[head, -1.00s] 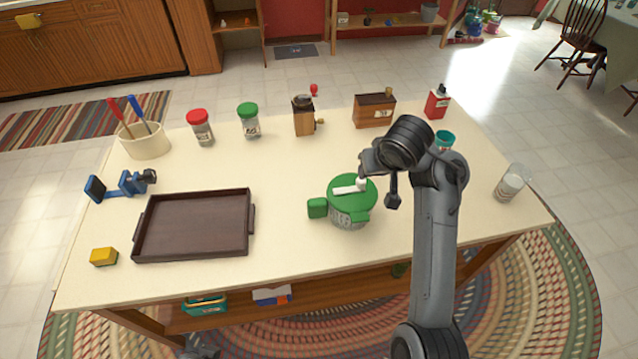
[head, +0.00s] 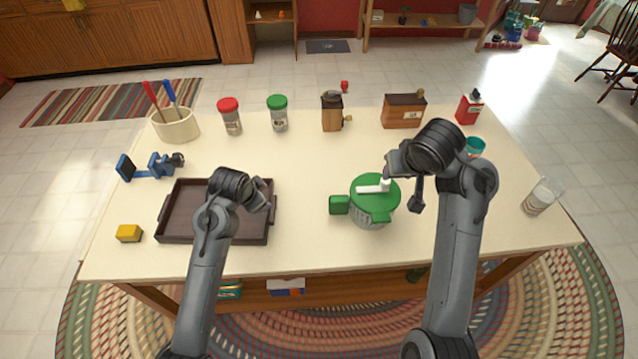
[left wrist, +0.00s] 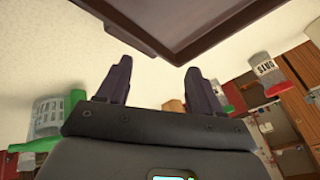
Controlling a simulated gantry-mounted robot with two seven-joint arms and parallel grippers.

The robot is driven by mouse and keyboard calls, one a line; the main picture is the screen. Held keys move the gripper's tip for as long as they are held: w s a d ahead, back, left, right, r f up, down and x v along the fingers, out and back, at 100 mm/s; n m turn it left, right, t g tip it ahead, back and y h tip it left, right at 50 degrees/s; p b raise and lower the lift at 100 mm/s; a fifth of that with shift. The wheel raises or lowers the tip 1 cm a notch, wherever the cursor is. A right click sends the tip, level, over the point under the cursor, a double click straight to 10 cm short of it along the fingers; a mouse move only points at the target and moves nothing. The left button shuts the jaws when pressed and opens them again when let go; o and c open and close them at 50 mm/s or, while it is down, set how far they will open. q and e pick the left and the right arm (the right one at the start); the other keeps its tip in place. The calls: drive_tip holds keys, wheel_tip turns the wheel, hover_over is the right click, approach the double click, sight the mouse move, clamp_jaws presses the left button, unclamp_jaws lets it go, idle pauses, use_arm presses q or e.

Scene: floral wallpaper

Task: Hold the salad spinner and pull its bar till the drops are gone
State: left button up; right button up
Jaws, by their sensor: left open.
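The salad spinner stands upright on the table, right of centre in the head view, with a green lid (head: 379,196), a grey basket below and a green side grip (head: 339,205). Its white bar (head: 372,189) lies across the lid, with a knob at the right end. In the left wrist view the spinner (left wrist: 50,112) shows at the left edge. My left gripper (head: 263,196) is open and empty over the tray's right side; its fingers spread apart in the wrist view (left wrist: 157,72). My right gripper (head: 402,180) hangs beside the knob, fingers apart; contact is unclear. I cannot make out drops.
A dark tray (head: 183,238) lies left of the spinner, under my left arm. A yellow block (head: 129,233), a blue device (head: 150,167) and a utensil crock (head: 175,126) stand left. Jars and boxes line the back; a glass (head: 541,197) stands right. Table between tray and spinner is clear.

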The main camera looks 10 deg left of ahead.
use_arm(q)
drive_tip(key=w+d+m+g+h, duration=0.2)
drive_tip(key=w+d+m+g, duration=0.15)
drive_tip(key=d, duration=0.35)
drive_tip(key=m+g+h, duration=0.2)
drive_tip(key=m, duration=0.2)
approach(333, 206)
wheel_tip(333, 206, down, 2)
drive_tip(key=w, duration=0.1)
drive_tip(key=shift+t, duration=0.25)
drive_tip(key=shift+x, duration=5.15)
drive_tip(key=shift+w, duration=0.1)
drive_tip(key=c, duration=1.1)
drive_tip(key=o, duration=0.5)
drive_tip(key=c, duration=0.4)
drive_tip(key=shift+c, duration=0.2)
